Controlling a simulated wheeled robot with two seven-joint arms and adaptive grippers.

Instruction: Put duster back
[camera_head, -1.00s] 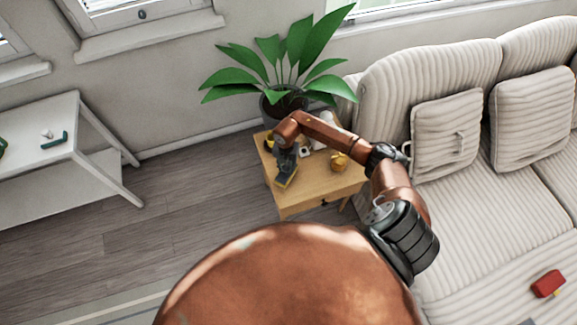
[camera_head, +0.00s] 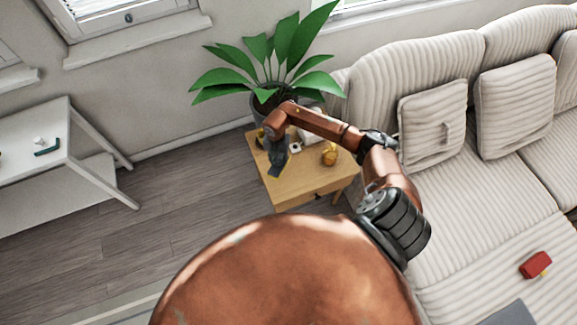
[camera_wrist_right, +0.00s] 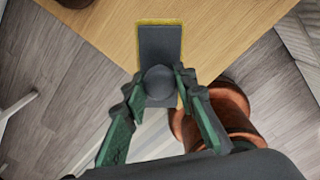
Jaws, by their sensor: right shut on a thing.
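The duster (camera_wrist_right: 160,42) is a dark grey flat block with yellow edges and a round knob, best seen in the right wrist view. My right gripper (camera_wrist_right: 158,82) is shut on the knob, a green finger on each side. In the head view, the right gripper (camera_head: 277,152) is at the left part of the small wooden side table (camera_head: 300,187), with the duster below it. Whether the duster touches the tabletop cannot be told. My left gripper is not in view.
A potted plant (camera_head: 271,62) stands at the back of the table. A golden object (camera_head: 329,154) and a small white item (camera_head: 296,147) are on it. The striped sofa (camera_head: 440,235) is right, with a red object (camera_head: 535,265). A white table (camera_head: 35,160) stands left.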

